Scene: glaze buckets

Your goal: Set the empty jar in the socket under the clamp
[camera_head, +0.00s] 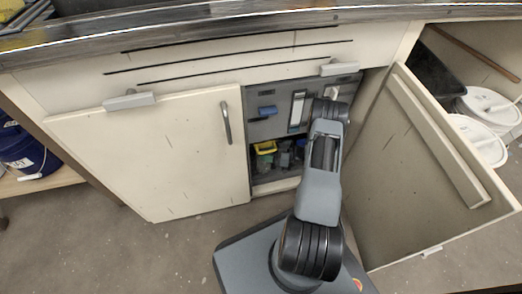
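My arm reaches up from the bottom of the picture to the open cabinet opening (271,86). My gripper is hidden behind my own wrist at the opening, so its fingers cannot be seen. Inside, a blue fitting (267,112) sticks out from a grey back panel. A white upright piece (297,109) with a dark frame is beside it. A yellow container (264,147) and a small grey vessel (284,159) stand low in the cabinet. I cannot tell which of these is the empty jar, the socket or the clamp.
The left door (160,150) is closed over the left half; the right door (420,165) swings out beside my arm. White lidded buckets (490,105) stand behind it at right. A dark blue bucket (25,150) sits at far left. The counter edge (200,30) runs above.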

